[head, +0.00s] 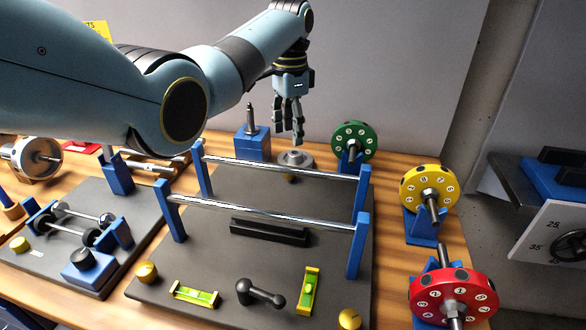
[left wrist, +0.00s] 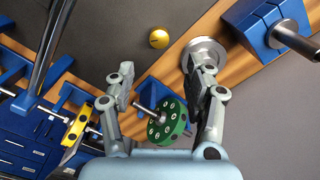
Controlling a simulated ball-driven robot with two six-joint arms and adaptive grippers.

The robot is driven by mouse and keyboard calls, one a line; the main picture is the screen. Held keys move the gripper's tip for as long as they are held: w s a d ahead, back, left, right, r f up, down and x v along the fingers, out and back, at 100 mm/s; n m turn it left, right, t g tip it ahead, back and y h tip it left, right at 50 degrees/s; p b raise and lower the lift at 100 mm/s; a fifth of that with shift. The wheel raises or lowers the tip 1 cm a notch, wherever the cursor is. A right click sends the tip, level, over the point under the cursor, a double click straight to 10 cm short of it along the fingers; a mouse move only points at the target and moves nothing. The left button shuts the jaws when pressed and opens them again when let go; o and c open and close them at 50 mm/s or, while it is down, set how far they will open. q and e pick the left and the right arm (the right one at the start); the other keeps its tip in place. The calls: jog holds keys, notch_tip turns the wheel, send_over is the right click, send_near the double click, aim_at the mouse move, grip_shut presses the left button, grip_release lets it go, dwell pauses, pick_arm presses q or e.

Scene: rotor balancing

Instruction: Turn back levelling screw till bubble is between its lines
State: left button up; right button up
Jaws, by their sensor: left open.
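The dark levelling plate (head: 200,262) carries two parallel steel rails on blue posts. Brass screw knobs show at its front left (head: 147,273) and front right (head: 349,319). A third brass knob (left wrist: 159,39) is at the plate's back edge, partly hidden in the head view. Two yellow-green spirit levels, one lengthwise (head: 194,294) and one crosswise (head: 309,291), lie on the front of the plate; their bubbles are too small to tell against the lines. My left gripper (head: 294,132) is open and empty, above the back edge near the third knob. My right gripper is not in view.
A grey round disc (head: 296,159) stands beside the back knob, close under my left gripper. Green (head: 354,141), yellow (head: 429,189) and red (head: 453,296) rotors stand on blue stands along the right. A blue block (head: 252,146) stands at the back. A second apparatus is at the left.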

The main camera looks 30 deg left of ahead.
pick_arm(q)
notch_tip(320, 180, down, 10)
jog(key=shift+s+r+b, duration=0.1)
jog(key=shift+b, duration=0.5)
grip_shut()
